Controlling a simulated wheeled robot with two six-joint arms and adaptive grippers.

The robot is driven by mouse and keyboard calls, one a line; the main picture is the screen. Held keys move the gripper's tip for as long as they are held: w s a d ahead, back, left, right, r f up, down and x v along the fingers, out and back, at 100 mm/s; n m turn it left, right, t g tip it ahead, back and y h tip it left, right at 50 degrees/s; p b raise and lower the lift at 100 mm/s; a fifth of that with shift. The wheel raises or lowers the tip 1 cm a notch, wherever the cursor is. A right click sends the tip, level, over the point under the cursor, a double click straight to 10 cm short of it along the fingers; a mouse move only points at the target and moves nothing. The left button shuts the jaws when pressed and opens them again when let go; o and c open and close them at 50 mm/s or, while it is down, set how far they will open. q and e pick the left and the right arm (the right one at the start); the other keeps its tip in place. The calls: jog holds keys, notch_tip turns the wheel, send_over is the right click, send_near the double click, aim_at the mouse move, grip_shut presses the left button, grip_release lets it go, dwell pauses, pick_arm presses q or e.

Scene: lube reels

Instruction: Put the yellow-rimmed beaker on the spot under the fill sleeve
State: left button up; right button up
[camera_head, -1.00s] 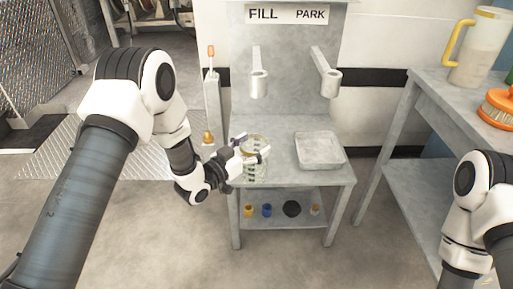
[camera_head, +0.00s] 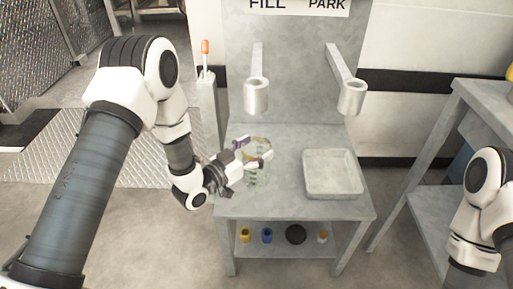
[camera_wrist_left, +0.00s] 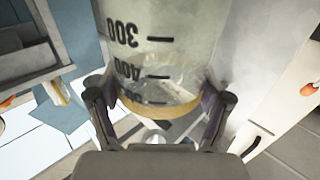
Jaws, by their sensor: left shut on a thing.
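The yellow-rimmed beaker (camera_head: 256,173) is clear with black marks. My left gripper (camera_head: 256,153) is shut on it near the rim, over the left part of the grey stand's top. In the left wrist view the beaker (camera_wrist_left: 160,45) shows between the two fingers (camera_wrist_left: 158,110), with its yellow rim close to my palm. The fill sleeve (camera_head: 256,97) is a grey ring-like tube on an arm under the FILL sign, above and behind the beaker in the head view. I cannot tell whether the beaker's base touches the stand. My right gripper is out of view.
The park sleeve (camera_head: 352,98) hangs to the right. A shallow grey tray (camera_head: 333,176) lies on the stand's right half. Several small coloured items sit on the lower shelf (camera_head: 283,250). A post with an orange-tipped tool (camera_head: 205,50) stands left. A side table (camera_head: 470,110) is at right.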

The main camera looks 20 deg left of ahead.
pick_arm(q)
jog(key=shift+s+r, duration=0.1)
jog(key=shift+f, duration=0.2)
jog(key=o, duration=1.5)
jog(key=shift+r, duration=0.1)
jog(key=shift+r, duration=0.15)
jog(key=p+v, duration=0.2)
jog(key=v, duration=0.4)
jog(key=shift+s+a, duration=0.2)
jog(key=shift+s, duration=0.05)
jog(key=shift+s+a, duration=0.15)
jog(key=shift+s, duration=0.25)
